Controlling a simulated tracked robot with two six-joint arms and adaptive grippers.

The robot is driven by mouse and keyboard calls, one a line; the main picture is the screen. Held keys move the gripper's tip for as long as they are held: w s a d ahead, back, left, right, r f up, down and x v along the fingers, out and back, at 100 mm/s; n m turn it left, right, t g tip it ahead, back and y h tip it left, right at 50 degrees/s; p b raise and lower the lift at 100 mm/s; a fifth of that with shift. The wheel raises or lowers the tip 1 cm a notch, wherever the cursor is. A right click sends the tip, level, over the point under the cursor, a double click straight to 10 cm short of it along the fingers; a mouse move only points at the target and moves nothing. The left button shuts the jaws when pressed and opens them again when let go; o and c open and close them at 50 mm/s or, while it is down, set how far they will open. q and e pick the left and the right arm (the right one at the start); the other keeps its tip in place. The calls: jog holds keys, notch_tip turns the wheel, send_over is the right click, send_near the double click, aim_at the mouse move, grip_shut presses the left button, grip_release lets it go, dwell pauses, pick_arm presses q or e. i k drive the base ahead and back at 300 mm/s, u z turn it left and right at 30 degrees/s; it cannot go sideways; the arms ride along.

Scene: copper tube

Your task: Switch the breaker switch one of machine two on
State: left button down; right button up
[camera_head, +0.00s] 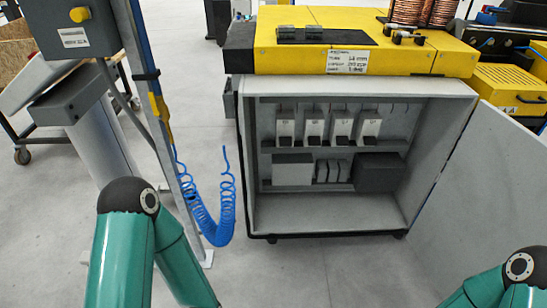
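The open grey electrical cabinet (255,210) stands under the yellow machine (300,20) ahead of me. On its upper rail sit several light switch units in a row, with the leftmost unit (285,128) first. The breaker levers are too small to tell on or off. My green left arm shows at the lower left and my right arm at the lower right. Neither gripper shows; both lie outside the picture.
The cabinet door (480,180) is swung open to the right. A blue coiled hose (212,222) hangs from a grey post (160,125) left of the cabinet. A wooden cart (15,60) stands at the far left. The floor in front of the cabinet is clear.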

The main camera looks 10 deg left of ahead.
aim_at(283, 141)
jog(key=z, duration=0.15)
jog(key=i, duration=0.95)
jog(key=u, duration=0.1)
